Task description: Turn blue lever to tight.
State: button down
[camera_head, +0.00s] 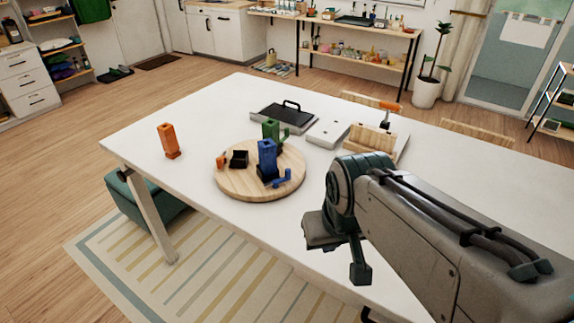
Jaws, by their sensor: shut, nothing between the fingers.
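The blue lever (283,178) sticks out low to the right from the base of an upright blue block-like body (266,158). Both stand on a round wooden board (237,188) on the white table. Whether the lever is at a tight mark cannot be told at this size. My gripper (338,262) is at the lower middle, to the right of and nearer than the board, apart from the lever. It is shut and empty, and points downward over the table's front side.
A green piece with a handle (271,131), a black box (239,159) and a small orange piece (221,162) share the board. An orange block (169,141) stands left. A dark tray (284,117) and a wooden holder (370,139) lie behind. The white table's (215,105) left end is mostly clear.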

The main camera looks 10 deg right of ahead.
aim_at(275, 183)
jog(key=k, duration=0.4)
jog(key=u, duration=0.7)
jog(key=i, duration=0.8)
jog(key=z, duration=0.45)
